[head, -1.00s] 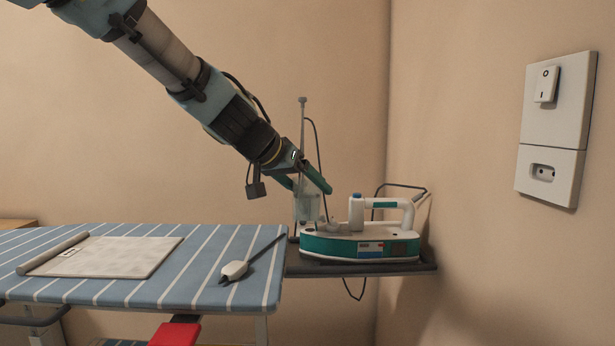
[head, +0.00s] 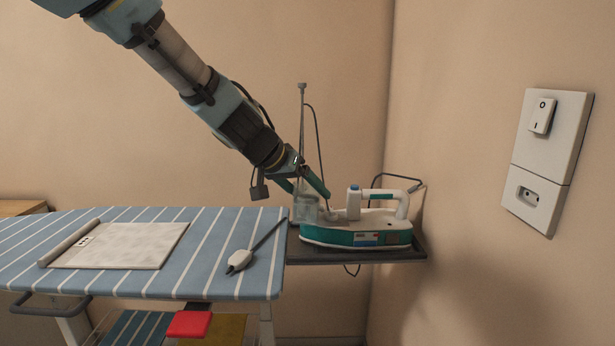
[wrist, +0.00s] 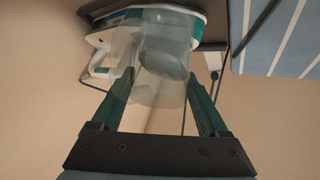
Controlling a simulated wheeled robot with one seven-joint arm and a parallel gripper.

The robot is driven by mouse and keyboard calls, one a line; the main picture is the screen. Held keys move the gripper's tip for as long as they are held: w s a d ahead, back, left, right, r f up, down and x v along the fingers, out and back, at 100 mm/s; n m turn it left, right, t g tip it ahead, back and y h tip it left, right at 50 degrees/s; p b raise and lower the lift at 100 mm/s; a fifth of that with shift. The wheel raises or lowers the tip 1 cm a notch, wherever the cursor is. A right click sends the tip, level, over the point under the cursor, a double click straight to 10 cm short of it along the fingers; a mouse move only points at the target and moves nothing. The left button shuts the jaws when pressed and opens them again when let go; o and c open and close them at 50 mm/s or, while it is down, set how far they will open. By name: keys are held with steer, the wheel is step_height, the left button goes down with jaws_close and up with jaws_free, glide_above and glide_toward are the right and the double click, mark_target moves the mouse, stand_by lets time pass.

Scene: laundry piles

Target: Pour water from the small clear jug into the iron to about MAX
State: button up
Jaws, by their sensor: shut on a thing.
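The small clear jug (head: 306,210) is between my gripper's teal fingers, roughly upright at the left end of the iron. It also shows in the wrist view (wrist: 162,75). My gripper (head: 307,188) is shut on the jug, with one finger on each side of it in the wrist view (wrist: 160,96). The white and teal iron (head: 358,231) lies flat on the dark rest, its handle to the right. A label is on its side. I cannot tell the water level in the jug or iron, nor whether the jug touches the rest.
The dark iron rest (head: 350,257) joins the right end of the striped ironing board (head: 200,270). A thin upright cord pole (head: 302,130) stands behind the jug.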

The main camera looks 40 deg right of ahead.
steer(key=shift+p, duration=0.75)
steer(key=f+y+p, duration=0.1)
steer(key=p, duration=0.2)
steer(key=shift+g+p, duration=0.3)
steer(key=shift+p, duration=0.1)
steer(key=shift+f+p, duration=0.25)
steer(key=shift+p, duration=0.35)
steer(key=shift+f, duration=0.15)
steer(key=shift+s, duration=0.15)
